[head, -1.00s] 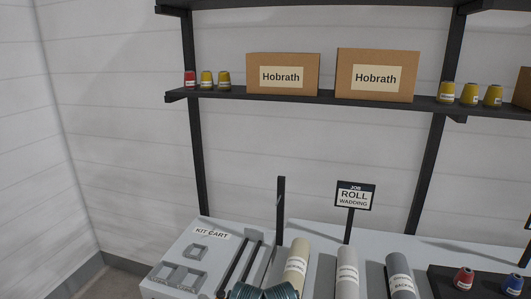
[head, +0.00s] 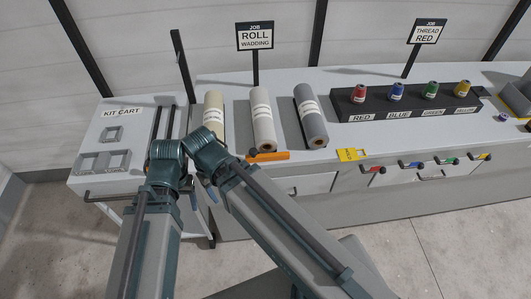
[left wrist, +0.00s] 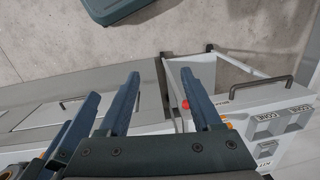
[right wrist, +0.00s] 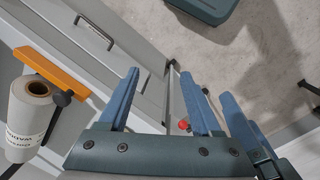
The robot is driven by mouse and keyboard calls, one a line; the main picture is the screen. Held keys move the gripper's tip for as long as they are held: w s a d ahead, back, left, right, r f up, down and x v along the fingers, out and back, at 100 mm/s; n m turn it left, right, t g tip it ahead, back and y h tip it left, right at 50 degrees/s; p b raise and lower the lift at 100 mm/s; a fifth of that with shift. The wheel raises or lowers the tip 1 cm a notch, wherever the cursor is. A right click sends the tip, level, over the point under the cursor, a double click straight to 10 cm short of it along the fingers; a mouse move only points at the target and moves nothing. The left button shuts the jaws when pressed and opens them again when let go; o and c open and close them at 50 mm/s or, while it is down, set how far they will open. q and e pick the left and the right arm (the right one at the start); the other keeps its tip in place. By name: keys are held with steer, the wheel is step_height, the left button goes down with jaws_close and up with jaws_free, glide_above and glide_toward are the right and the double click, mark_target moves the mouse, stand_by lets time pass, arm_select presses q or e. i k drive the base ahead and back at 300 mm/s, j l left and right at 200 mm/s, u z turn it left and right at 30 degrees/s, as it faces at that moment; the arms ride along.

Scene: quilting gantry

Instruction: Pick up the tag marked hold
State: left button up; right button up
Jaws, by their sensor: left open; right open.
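A small yellow tag (head: 352,155) lies at the front edge of the long grey counter, right of the rolls, in the head view. Its lettering is too small to read surely. My left gripper (left wrist: 160,75) is open and empty in the left wrist view. My right gripper (right wrist: 160,74) is open and empty in the right wrist view. The two grippers are close together, left of the tag and well apart from it. Their fingers are mostly hidden behind the arms in the head view. Neither wrist view shows the tag.
Three rolls (head: 263,120) lie on the counter, with an orange bar (head: 268,156) at its front edge. A black rack (head: 395,105) holds several coloured spools. A kit cart (head: 110,135) stands at left. Coloured knobs and drawers line the counter front. Floor is clear at right.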

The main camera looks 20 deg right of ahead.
mark_target(350, 154)
steer(key=k+z, duration=0.1)
steer(key=z, duration=0.3)
steer(key=k+z, duration=0.1)
steer(key=z, duration=0.25)
steer(key=k+z, duration=0.1)
steer(key=z, duration=0.7)
steer(key=i+j+z, duration=0.1)
steer(key=i, duration=0.35)
steer(key=i+j+z, duration=0.1)
steer(key=i, duration=0.3)
steer(key=j, duration=0.1)
